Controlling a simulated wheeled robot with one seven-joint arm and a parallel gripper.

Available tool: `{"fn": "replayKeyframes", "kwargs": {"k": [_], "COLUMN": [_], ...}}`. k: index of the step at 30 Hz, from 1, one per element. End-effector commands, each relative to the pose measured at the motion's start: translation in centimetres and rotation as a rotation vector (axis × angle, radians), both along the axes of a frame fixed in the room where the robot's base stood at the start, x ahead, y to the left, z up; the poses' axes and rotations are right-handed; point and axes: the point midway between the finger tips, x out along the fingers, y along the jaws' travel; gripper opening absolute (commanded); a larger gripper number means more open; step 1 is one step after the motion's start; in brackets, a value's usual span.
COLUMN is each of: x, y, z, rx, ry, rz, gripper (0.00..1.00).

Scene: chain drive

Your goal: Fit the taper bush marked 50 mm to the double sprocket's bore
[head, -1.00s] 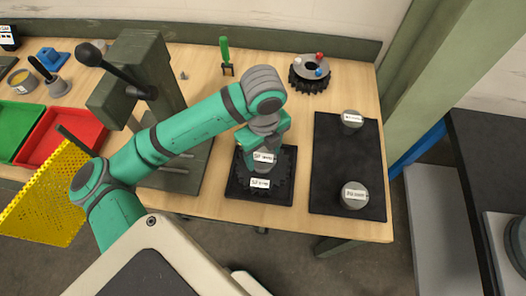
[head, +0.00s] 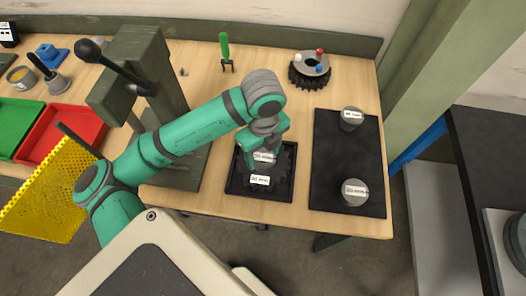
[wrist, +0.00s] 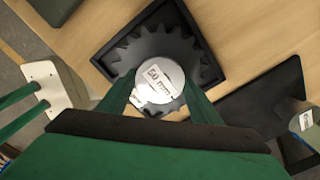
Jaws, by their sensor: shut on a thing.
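My gripper (wrist: 157,98) is shut on a light grey round taper bush (wrist: 160,78), whose white label reads 50 mm. The held bush also shows in the head view (head: 265,157), low over the sprocket. The dark toothed sprocket (wrist: 150,47) lies flat in a black square tray (wrist: 98,35); in the head view the sprocket (head: 280,180) has a white label at its front. The bush and fingers cover the sprocket's bore, so I cannot tell whether the bush is seated in it or just above it.
Two other grey labelled bushes, one at the back (head: 352,119) and one at the front (head: 355,193), stand on a black mat (head: 335,160) to the right. Another dark gear (head: 310,72) with coloured knobs is behind. A green press (head: 150,80) stands close on the left.

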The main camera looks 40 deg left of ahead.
Motion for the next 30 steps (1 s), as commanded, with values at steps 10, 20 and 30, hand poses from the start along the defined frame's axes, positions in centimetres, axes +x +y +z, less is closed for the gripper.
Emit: {"fn": "replayKeyframes", "kwargs": {"k": [10, 20, 30], "x": [0.0, 0.0, 0.1], "y": [0.0, 0.0, 0.0], "z": [-0.4, -0.3, 4.7], "rx": [0.0, 0.0, 0.001], "ry": [0.0, 0.0, -0.002], "rz": [-0.001, -0.001, -0.003], "gripper": [0.8, 0.8, 0.8]}}
